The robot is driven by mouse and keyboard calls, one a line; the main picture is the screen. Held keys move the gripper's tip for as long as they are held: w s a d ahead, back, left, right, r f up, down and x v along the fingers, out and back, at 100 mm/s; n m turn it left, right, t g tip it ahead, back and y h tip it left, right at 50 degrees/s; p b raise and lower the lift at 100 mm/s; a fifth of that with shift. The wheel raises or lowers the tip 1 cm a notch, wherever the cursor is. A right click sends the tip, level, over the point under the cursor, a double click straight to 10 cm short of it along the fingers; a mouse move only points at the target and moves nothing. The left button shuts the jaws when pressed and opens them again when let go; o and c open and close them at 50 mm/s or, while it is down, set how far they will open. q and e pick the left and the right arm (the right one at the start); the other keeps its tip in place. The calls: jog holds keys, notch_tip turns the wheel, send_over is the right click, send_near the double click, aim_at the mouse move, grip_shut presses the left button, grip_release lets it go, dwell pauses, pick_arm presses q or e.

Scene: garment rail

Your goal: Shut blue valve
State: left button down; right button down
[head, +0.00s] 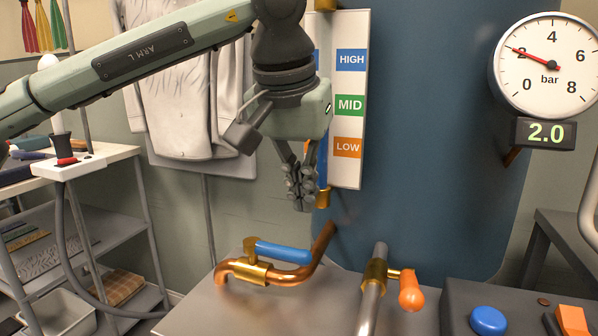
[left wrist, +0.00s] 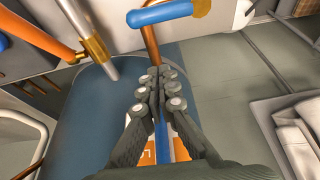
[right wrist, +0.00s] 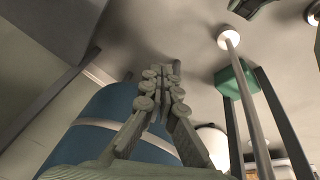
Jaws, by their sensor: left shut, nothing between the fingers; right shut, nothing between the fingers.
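The blue valve lever (head: 283,252) sits on a brass body (head: 247,272) in a copper pipe low in the head view. The lever lies roughly along the pipe. It also shows at the top of the left wrist view (left wrist: 160,13). My left gripper (head: 302,205) is shut and empty, pointing down above the lever and apart from it. Its closed fingertips also show in the left wrist view (left wrist: 160,75). My right gripper (right wrist: 163,75) is shut and empty in its own wrist view, with the blue tank behind it. It is not in the head view.
An orange-handled valve (head: 411,290) stands on a steel pipe to the right. A blue push button (head: 488,320) is on a dark box. The gauge (head: 547,67) reads 2.0 bar. A HIGH/MID/LOW level board (head: 349,172) is on the blue tank (head: 430,150), behind my left gripper.

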aim_at(277, 257)
pick_arm(q)
jog(key=x, duration=0.3)
jog(key=shift+w+f, duration=0.1)
jog(key=shift+f, duration=0.3)
jog(key=s, duration=0.1)
jog(key=s+a, duration=0.1)
jog(key=s, duration=0.1)
jog(key=shift+a+f, duration=0.1)
jog(key=shift+f, duration=0.15)
jog(key=shift+s+a+f, duration=0.1)
jog(key=shift+s, duration=0.2)
pick_arm(e)
jog(key=shift+f, duration=0.65)
jog(key=shift+w+r, duration=0.1)
